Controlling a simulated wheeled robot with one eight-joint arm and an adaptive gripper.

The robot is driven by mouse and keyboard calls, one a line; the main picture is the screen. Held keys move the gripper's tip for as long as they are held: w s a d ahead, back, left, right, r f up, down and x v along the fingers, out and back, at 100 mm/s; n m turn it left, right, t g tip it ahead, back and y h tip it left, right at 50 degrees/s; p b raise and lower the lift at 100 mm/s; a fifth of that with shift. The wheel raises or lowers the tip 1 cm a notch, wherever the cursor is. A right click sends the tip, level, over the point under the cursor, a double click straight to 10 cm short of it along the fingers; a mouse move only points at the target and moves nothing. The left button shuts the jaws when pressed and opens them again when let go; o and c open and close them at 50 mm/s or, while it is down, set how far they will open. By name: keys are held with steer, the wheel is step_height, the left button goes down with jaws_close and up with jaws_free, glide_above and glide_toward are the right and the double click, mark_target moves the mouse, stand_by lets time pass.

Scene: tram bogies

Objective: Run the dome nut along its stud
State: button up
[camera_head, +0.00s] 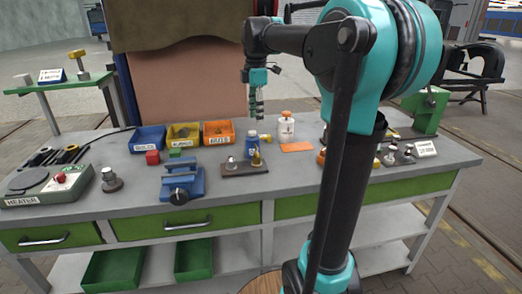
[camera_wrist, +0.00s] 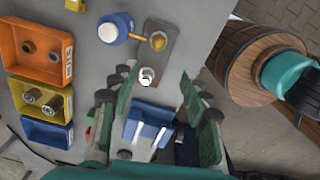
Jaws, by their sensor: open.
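A dark plate (camera_head: 245,170) lies on the bench, and the wrist view shows it (camera_wrist: 172,29) beyond my fingers. A brass rounded piece (camera_head: 257,158) stands at its right end; it also shows in the wrist view (camera_wrist: 158,41). A small silver nut-like piece (camera_wrist: 147,77) sits at the plate's other end, low in the head view (camera_head: 232,163). I cannot tell for certain which is the dome nut; no stud thread is clear. My gripper (camera_head: 257,112) hangs above the plate, pointing down. Its fingers (camera_wrist: 159,70) are open and empty, the silver piece between them in the picture.
A blue-and-white bottle (camera_head: 250,147) stands close behind the plate. A blue vise (camera_head: 182,182) is to its left. Blue, yellow and orange bins (camera_head: 218,132) stand at the back. A white bottle with an orange cap (camera_head: 286,128) is behind right. A heater (camera_head: 45,184) is far left.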

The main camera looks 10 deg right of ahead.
glide_toward(256, 155)
steer(key=shift+n, duration=0.3)
step_height(256, 155, down, 10)
steer(key=shift+s+r, duration=0.1)
steer(key=shift+c, duration=0.6)
jaws_close()
